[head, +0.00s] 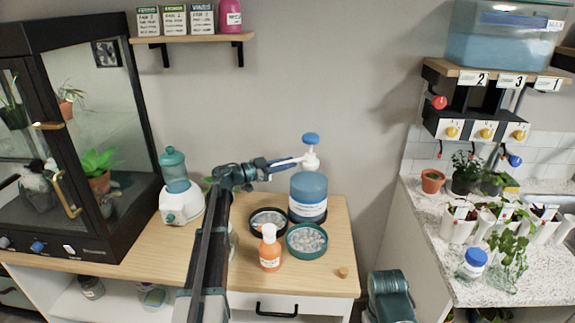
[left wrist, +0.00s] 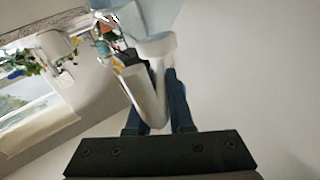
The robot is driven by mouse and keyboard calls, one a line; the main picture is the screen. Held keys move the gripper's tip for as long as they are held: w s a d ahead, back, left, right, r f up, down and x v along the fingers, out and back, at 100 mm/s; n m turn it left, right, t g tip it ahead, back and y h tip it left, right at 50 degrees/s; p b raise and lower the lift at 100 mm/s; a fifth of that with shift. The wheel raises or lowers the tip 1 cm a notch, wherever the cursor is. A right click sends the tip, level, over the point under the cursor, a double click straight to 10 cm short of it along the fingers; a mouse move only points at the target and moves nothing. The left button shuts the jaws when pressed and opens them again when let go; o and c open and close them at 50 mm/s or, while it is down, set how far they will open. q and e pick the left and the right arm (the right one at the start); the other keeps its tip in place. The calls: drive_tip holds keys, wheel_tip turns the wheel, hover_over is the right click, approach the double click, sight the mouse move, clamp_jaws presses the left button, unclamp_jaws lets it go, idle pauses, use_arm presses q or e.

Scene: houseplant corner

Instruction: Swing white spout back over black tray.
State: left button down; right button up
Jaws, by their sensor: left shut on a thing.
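A large blue pump bottle (head: 308,192) with a blue knob on top stands on the wooden cabinet. Its white spout (head: 287,161) points left from the pump neck and also shows in the left wrist view (left wrist: 146,95). My left gripper (head: 286,163) is shut on the spout; in the left wrist view its blue fingers (left wrist: 158,110) lie on both sides of it. A round black tray (head: 253,227) with pale pebbles sits in front and left of the bottle, below the gripper.
A humidifier-like device (head: 181,203) and a glass-fronted plant cabinet (head: 133,241) are at left. A cork (head: 343,272) lies near the front edge.

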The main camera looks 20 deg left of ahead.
use_arm(q)
drive_tip(key=shift+w, duration=0.15)
drive_tip(key=c, duration=0.8)
unclamp_jaws()
drive_tip(key=shift+a, duration=0.1)
drive_tip(key=shift+c, duration=0.2)
drive_tip(key=v, duration=1.3)
drive_tip(key=shift+s+a, duration=0.25)
drive_tip(key=shift+a, duration=0.1)
